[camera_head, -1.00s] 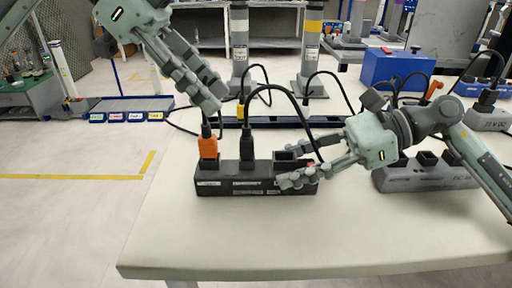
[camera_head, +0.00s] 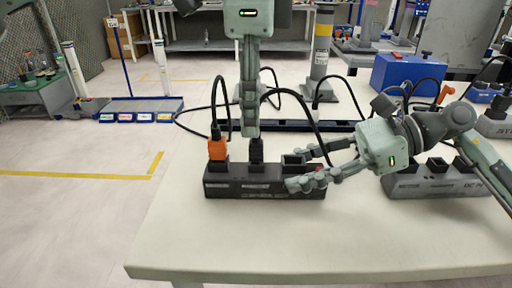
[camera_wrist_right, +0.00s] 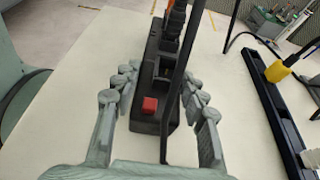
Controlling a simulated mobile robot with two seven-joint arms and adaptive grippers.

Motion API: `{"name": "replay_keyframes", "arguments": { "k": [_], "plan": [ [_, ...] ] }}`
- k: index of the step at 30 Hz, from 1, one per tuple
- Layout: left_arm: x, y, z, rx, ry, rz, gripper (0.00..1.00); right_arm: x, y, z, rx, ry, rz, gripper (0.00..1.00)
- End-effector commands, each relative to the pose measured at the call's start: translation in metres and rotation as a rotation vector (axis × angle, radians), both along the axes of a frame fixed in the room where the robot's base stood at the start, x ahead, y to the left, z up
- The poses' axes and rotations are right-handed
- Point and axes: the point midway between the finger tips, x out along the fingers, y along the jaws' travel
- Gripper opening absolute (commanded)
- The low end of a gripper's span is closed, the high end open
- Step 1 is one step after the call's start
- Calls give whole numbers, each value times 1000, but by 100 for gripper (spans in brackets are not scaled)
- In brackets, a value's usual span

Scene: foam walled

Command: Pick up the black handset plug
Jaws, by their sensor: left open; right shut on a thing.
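The black handset plug (camera_head: 256,152) stands upright in the middle socket of a black socket block (camera_head: 235,188) on the table; its upper part is hidden behind my left gripper. My left gripper (camera_head: 250,132) is open and points down, directly above or in front of the plug; its contact with the plug cannot be made out. My right gripper (camera_head: 302,169) is shut on the right end of the block, with one finger on each side. In the right wrist view, the block (camera_wrist_right: 147,122) with its red switch (camera_wrist_right: 150,104) lies between the fingers.
An orange plug (camera_head: 217,148) sits in the left socket, close to the black plug. Black cables loop behind and beside my left gripper. A grey socket block (camera_head: 425,185) and a blue box (camera_head: 405,72) stand to the right. The front table is clear.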

Motion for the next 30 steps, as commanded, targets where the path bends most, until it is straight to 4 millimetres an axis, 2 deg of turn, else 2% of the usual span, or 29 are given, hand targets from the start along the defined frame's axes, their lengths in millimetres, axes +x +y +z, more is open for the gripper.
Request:
{"name": "replay_keyframes", "arguments": {
  "k": [5, 13, 22, 23, 30],
  "plan": [
    [0, -2, -13, 0, 1, 0, 41, 0, 0, 0, 0, 0, 1, 6],
    [2, -6, -51, 0, 1, 0, 41, 0, 0, 0, 0, 0, 1, 6],
    [2, -7, -58, -2, 1, 0, 41, 0, 0, 0, 0, 0, 1, 6],
    [2, -7, -58, -2, 1, 0, 40, 0, 0, 0, 0, 0, 1, 6],
    [2, -7, -57, -2, 1, 0, 10, 0, 0, 0, 0, 0, 0, 6]
  ]
}}
